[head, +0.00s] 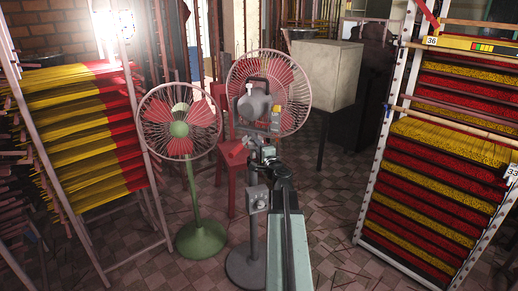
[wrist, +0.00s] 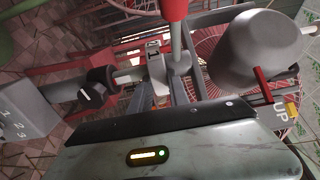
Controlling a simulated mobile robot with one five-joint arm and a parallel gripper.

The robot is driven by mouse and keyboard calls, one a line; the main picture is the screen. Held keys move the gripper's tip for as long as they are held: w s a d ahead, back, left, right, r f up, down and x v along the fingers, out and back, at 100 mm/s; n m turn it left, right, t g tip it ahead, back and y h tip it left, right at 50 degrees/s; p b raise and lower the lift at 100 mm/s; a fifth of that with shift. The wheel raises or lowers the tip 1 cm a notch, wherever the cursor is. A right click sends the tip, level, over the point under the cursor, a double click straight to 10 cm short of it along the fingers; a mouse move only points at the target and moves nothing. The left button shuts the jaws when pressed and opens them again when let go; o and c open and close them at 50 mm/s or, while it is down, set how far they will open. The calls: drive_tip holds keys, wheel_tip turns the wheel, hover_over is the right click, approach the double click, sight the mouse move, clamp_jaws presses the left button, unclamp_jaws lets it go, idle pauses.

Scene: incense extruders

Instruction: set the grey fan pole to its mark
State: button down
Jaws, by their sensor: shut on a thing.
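The grey fan (head: 252,105) stands at the centre in the head view, with a dark motor and a pink-red guard. Its grey fan pole (head: 254,222) runs down to a round dark base and carries a switch box (head: 257,197). In the wrist view the fan pole (wrist: 130,75) lies sideways between a black knob collar (wrist: 97,88) and the motor (wrist: 235,55). My gripper (head: 262,153) is shut on the pole just below the motor. A red handle (wrist: 173,9) sticks out there. I cannot make out the mark for certain; a yellow tag (head: 275,118) hangs near the motor.
A green fan (head: 186,238) stands close on the left. A red chair (head: 232,180) is behind the poles. Incense racks stand left (head: 85,140) and right (head: 430,185). A pale cabinet (head: 322,72) is at the back. Tiled floor (head: 325,215) is clear right of my arm.

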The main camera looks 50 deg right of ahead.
drive_tip(key=shift+s+d, duration=0.15)
drive_tip(key=shift+d, duration=0.05)
wheel_tip(320, 180, up, 9)
drive_tip(key=p, duration=0.9)
drive_tip(key=c, duration=1.2)
unclamp_jaws()
drive_tip(key=shift+c, duration=0.2)
drive_tip(key=shift+a, duration=0.1)
